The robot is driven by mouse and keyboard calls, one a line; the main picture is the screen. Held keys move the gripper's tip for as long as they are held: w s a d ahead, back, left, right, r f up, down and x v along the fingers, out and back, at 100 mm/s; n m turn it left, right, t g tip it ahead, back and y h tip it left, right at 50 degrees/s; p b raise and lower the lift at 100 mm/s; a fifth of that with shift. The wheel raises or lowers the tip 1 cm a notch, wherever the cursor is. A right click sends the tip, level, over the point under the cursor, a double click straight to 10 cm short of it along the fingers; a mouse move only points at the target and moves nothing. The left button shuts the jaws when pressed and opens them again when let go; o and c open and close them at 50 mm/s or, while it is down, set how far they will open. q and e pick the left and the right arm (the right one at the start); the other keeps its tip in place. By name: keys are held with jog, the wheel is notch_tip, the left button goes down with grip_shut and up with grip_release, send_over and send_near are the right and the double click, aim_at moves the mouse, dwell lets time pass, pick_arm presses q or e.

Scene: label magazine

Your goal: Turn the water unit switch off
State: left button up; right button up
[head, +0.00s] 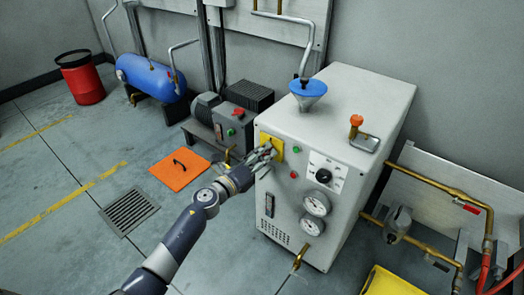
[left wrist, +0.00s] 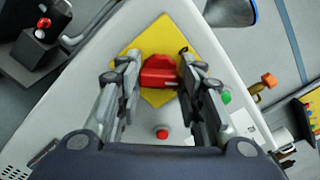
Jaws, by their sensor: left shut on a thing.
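The water unit is a light grey cabinet (head: 345,115) in the middle right of the head view. Its switch is a red knob (left wrist: 159,72) on a yellow plate (left wrist: 130,45), seen in the left wrist view. The plate also shows at the cabinet's upper left front in the head view (head: 277,155). My left gripper (head: 268,152) reaches the plate from the left. In the left wrist view its two fingers (left wrist: 159,76) stand on either side of the red knob and are shut on it. In the head view the gripper hides the knob. My right gripper is not in view.
A green button (head: 295,149), a red button (head: 293,174), a dial (head: 323,175) and gauges (head: 316,203) are on the same front. A blue funnel (head: 307,93) stands on top. An orange floor cover (head: 180,169) and a drain grate (head: 129,211) lie to the left. Brass pipes (head: 435,184) run at right.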

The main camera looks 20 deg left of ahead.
pick_arm(q)
jog(key=shift+a+f+n+p, duration=0.1)
jog(key=shift+n+p, duration=1.7)
jog(key=shift+n, duration=2.7)
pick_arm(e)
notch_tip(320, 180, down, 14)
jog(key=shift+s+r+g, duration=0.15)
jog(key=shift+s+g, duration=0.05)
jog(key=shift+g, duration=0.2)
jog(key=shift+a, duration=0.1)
pick_arm(q)
jog(key=o, duration=1.1)
jog(key=shift+c, duration=0.2)
jog(key=shift+s, duration=0.1)
jog(key=v, duration=1.1)
jog(key=shift+s+a, duration=0.15)
jog(key=shift+s, duration=0.25)
